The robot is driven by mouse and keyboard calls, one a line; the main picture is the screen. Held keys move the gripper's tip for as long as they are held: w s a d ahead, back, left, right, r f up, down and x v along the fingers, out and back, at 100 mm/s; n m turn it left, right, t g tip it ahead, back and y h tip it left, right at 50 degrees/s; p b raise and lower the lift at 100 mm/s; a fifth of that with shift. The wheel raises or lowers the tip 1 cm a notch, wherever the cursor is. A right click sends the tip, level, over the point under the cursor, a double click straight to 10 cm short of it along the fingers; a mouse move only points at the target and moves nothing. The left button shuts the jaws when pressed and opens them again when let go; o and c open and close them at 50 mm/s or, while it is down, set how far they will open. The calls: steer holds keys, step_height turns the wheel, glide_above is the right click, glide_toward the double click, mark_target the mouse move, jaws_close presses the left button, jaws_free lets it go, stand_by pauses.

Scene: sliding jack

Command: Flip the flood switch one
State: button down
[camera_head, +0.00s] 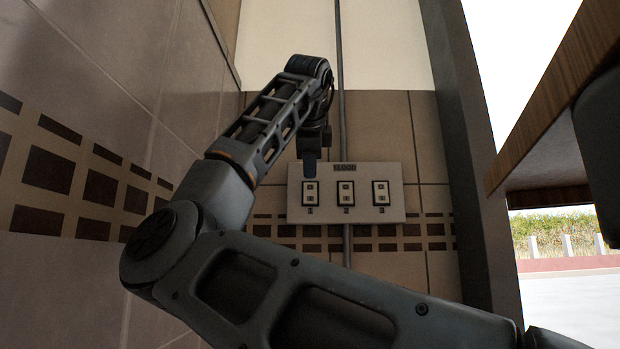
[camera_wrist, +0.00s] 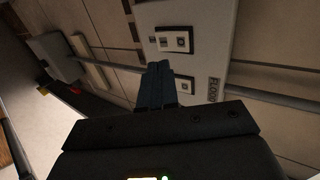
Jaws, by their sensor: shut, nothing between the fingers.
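A pale wall panel (camera_head: 296,206) with a "FLOOD" label carries three rocker-type switches numbered 1, 2 and 3. Switch one (camera_head: 310,194) is the leftmost, below my gripper in the head view. Switch two (camera_head: 346,194) and switch three (camera_head: 381,193) are uncovered there. My gripper (camera_head: 309,168) is shut and empty, its fingers overlapping the panel's upper left part. In the wrist view, my shut fingers (camera_wrist: 158,72) point at the panel, and a switch, apparently switch one (camera_wrist: 173,40), shows just beyond their tips. I cannot tell whether they touch the panel.
A vertical pipe (camera_head: 340,70) runs up the wall above the panel. A tiled wall (camera_head: 100,180) stands close on the left. A dark post (camera_head: 465,150) and a wooden shelf-like board (camera_head: 545,115) are on the right. The wall right of the panel is bare.

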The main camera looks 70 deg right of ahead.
steer(key=b+v, duration=0.1)
steer(key=v, duration=0.5)
steer(key=shift+r, duration=0.3)
steer(key=shift+s+a, duration=0.1)
steer(key=shift+a, duration=0.15)
